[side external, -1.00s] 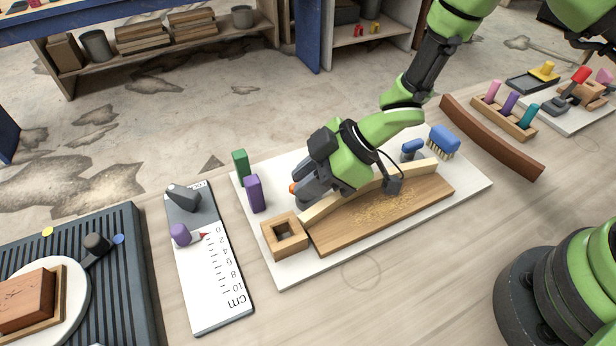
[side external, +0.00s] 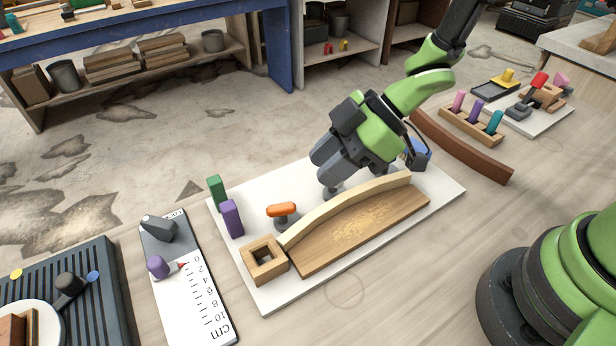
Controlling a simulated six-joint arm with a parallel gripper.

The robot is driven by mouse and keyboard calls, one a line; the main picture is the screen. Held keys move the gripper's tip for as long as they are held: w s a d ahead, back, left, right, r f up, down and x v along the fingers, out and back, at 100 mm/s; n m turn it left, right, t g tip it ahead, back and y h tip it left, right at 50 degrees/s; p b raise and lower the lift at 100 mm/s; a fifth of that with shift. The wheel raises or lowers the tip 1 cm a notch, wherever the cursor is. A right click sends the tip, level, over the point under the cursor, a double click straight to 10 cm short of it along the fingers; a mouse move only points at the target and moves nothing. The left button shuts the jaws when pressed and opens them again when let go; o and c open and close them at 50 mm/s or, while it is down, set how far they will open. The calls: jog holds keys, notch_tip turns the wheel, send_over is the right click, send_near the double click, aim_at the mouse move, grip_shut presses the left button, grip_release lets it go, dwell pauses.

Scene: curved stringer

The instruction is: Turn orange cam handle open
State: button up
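The orange cam handle (side external: 282,209) sits on a short grey post on the white board (side external: 290,295), behind the left end of the curved pale wooden strip (side external: 345,204). The handle lies roughly left to right in the picture, and nothing touches it. My gripper (side external: 325,172) is to the right of the handle and apart from it, above the board behind the strip. Its grey fingers point down and left, and I cannot make out the gap between them. A grey base (side external: 333,191) shows just below the fingers; its top is hidden by my gripper.
A square wooden block with a hole (side external: 264,260) is at the strip's left end. Green (side external: 216,192) and purple (side external: 231,218) blocks stand on the board's left edge. A blue object (side external: 420,153) is partly hidden behind my arm. A brown curved piece (side external: 460,147) lies right.

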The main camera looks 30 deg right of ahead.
jog(key=shift+s+d+r, duration=0.1)
jog(key=shift+d+r, duration=0.1)
jog(key=shift+r, duration=0.05)
